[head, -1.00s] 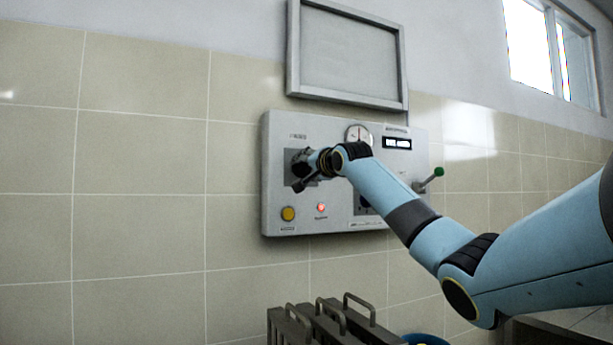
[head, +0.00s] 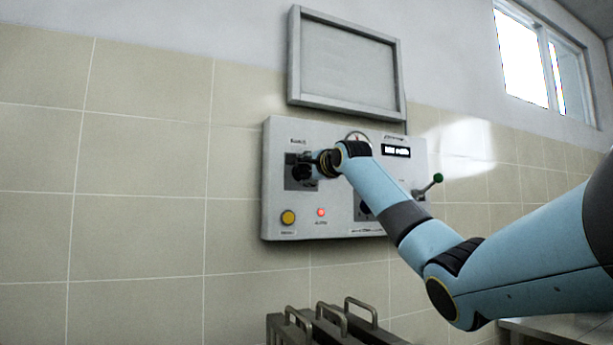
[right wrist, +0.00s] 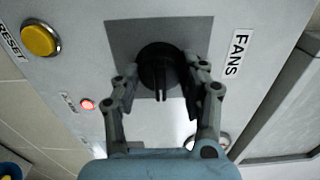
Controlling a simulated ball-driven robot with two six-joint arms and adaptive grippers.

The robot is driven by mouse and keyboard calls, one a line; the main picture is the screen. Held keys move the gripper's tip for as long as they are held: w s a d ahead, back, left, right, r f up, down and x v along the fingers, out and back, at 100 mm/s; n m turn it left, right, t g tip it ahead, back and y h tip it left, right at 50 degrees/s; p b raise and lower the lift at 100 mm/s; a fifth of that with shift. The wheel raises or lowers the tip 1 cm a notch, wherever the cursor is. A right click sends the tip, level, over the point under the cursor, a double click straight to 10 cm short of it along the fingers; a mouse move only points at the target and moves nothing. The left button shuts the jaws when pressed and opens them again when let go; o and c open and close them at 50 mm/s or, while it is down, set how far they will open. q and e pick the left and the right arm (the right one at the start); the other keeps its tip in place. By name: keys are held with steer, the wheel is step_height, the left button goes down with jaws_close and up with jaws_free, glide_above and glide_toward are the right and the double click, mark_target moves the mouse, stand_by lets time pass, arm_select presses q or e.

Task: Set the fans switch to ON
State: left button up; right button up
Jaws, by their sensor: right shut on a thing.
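The fans switch is a round black knob (right wrist: 157,62) on a dark grey plate, with the FANS label (right wrist: 236,53) beside it in the right wrist view. In the head view the dark plate (head: 290,183) is at the left of the grey control panel (head: 350,225), mostly behind my gripper. My right gripper (head: 303,168) is at the switch. In the right wrist view its two fingers (right wrist: 160,68) are on either side of the knob, shut on it. The panel's position marks are not readable. My left gripper is not in view.
A yellow reset button (head: 288,217) and a lit red lamp (head: 320,212) are below the switch. A green-tipped lever (head: 432,184) is at the panel's right, near my arm. A grey framed board (head: 346,62) hangs above. Metal handles (head: 330,316) stand below.

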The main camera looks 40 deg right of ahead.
stand_by(0.5)
steer(key=o, duration=1.2)
steer(key=v, duration=1.2)
steer(key=shift+d, duration=0.1)
